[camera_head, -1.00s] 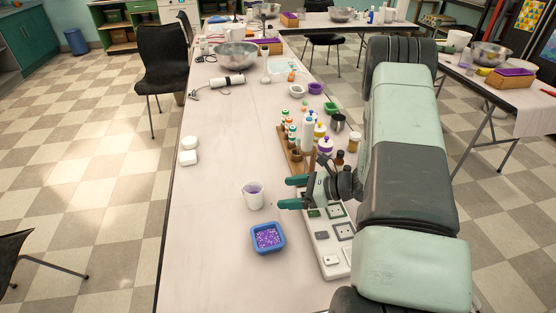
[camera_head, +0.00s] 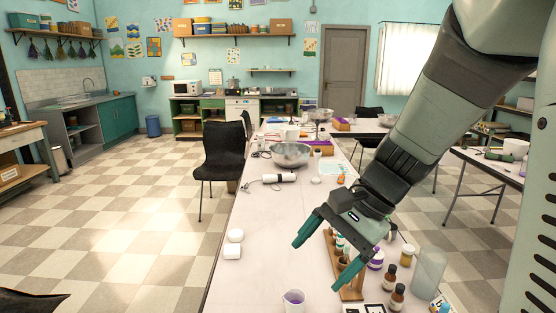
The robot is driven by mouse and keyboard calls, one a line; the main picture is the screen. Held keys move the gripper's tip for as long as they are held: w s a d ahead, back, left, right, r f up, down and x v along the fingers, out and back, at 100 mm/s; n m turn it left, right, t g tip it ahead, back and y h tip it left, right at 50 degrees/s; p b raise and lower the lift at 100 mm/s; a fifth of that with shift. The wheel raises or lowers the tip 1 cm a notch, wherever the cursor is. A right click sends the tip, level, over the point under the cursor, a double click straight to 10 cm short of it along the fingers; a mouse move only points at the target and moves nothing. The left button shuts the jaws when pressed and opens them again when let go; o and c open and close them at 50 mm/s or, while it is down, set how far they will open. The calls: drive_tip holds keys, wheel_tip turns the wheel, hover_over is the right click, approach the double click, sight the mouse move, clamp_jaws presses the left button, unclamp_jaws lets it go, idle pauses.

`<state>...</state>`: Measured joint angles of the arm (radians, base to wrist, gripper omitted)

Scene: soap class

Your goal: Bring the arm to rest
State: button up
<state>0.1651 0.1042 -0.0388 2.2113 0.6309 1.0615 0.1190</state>
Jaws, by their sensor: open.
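My gripper (camera_head: 327,262) is in view at centre right, its two green fingers spread apart with nothing between them. It hangs above the long table (camera_head: 255,240), in front of the wooden bottle rack (camera_head: 350,283), and hides part of it. My arm comes down from the upper right of the picture. A small beaker with purple contents (camera_head: 292,299) stands at the bottom edge, below and left of the gripper and apart from it.
Brown bottles (camera_head: 391,278) and a clear cylinder (camera_head: 428,268) stand right of the rack. White soap pieces (camera_head: 234,244) lie near the left table edge. A metal bowl (camera_head: 290,154) and a hand blender (camera_head: 278,178) are farther back. A black chair (camera_head: 224,155) stands left of the table.

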drive_tip(key=s+d+r+n+t+h, duration=0.3)
drive_tip(key=s+r+n+t+h, duration=0.2)
drive_tip(key=s+r+n, duration=0.3)
drive_tip(key=s+r+h, duration=0.1)
drive_tip(key=s, duration=0.3)
drive_tip(key=shift+s+d+r+t, duration=0.2)
drive_tip(key=shift+d+r+t, duration=0.1)
drive_tip(key=shift+r, duration=0.1)
